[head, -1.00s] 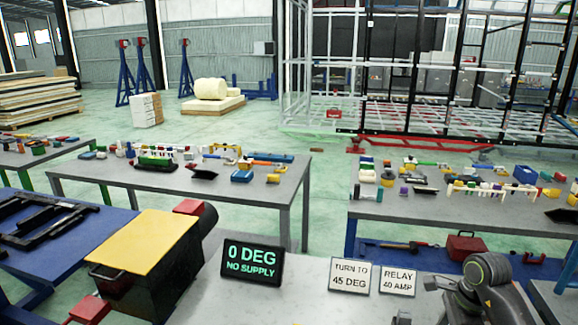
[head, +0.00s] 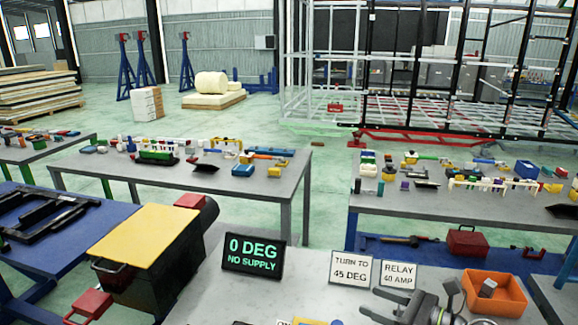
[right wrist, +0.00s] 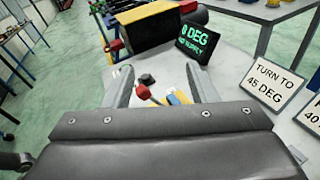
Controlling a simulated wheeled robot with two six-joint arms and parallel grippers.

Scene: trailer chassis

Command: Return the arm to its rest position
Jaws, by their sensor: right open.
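My right gripper (head: 371,304) shows at the bottom of the head view, over the near grey table (head: 300,285). Its two fingers are apart and nothing is between them. In the right wrist view, the open fingers of the right gripper (right wrist: 162,86) point toward the table. A red knob (right wrist: 143,92) and a yellow and blue part (right wrist: 174,98) show beyond and between the fingers, partly hidden by the gripper body. My left gripper is not in view.
A display reading 0 DEG NO SUPPLY (head: 253,254), a TURN TO 45 DEG card (head: 351,269) and a RELAY 40 AMP card (head: 398,277) stand on the table. An orange bin (head: 508,303) sits right of my gripper. A yellow-topped black box (head: 146,233) stands left.

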